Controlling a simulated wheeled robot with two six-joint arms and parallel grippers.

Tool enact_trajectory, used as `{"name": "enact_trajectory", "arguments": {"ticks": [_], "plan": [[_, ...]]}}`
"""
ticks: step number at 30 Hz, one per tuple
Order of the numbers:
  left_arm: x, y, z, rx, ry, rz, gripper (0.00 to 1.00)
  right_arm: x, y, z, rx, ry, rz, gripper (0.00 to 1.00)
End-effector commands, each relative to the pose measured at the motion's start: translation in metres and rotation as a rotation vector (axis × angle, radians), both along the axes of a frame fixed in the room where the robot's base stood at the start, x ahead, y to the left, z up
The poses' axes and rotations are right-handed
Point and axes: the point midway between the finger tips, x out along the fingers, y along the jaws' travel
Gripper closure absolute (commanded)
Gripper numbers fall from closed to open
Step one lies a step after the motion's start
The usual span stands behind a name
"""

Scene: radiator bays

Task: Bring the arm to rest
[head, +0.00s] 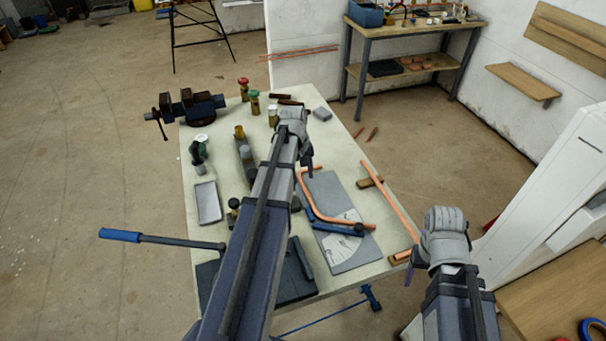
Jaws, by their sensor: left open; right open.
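My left arm reaches from the bottom of the head view up over the middle of the workbench. Its gripper (308,164) hangs past the wrist, beside the bent copper pipe (313,205), and is open. Most of its fingers are hidden by the wrist. My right arm comes in at the lower right. Its gripper (409,267) is by the bench's right edge, near the lower end of the straight copper pipe (389,200). It is open, with its fingers mostly hidden behind the wrist. I see nothing held in either gripper.
The pale workbench (215,168) carries a vise (190,108), a grey tray (208,203), a grey plate with a paper scale (345,240) and a blue-handled bender (120,236) jutting left. A white panel (560,190) stands at right.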

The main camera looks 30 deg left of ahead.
Motion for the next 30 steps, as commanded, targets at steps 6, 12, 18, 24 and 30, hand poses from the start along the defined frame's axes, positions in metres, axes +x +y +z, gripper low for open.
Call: {"name": "enact_trajectory", "arguments": {"ticks": [6,12,18,24,30], "plan": [[-0.002,0.002,0.036,0.000,0.000,0.000,0.48,0.000,0.000,0.036,0.000,0.000,0.000,0.33],[-0.003,0.003,0.042,0.000,0.000,0.000,0.48,0.000,0.000,0.043,0.000,0.000,0.000,0.33],[-0.003,0.003,0.041,0.000,0.000,0.000,0.48,0.000,0.000,0.041,0.000,0.000,0.000,0.33],[-0.007,-0.020,0.041,0.006,0.006,-0.058,0.48,0.000,0.000,0.041,0.000,0.000,0.000,0.33],[-0.035,-0.125,0.040,0.052,0.037,-0.374,0.48,0.000,0.000,0.041,0.000,0.000,0.000,0.33]]}}
